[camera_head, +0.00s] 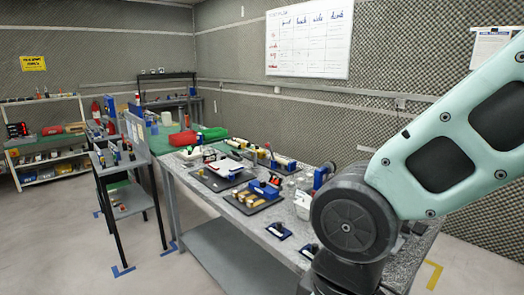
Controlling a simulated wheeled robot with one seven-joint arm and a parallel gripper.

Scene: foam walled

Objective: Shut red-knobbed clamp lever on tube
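A grey speckled workbench (268,227) runs along the wall and carries several small fixtures. A dark board (236,204) holds yellow cylindrical pieces (249,198) and a blue block-like fixture (266,189). Behind it, a second dark board (212,181) holds a white plate-like piece (223,167). Yellow tube-like pieces with dark fittings (284,163) lie near the wall. I cannot make out a red-knobbed clamp lever or its position at this size. My arm fills the right side and may hide part of the bench. My gripper is not in view.
Two small blue-and-dark items (279,231) lie near the bench's front edge. A dark-legged cart (131,200) stands left of the bench. The floor (60,250) at left is clear.

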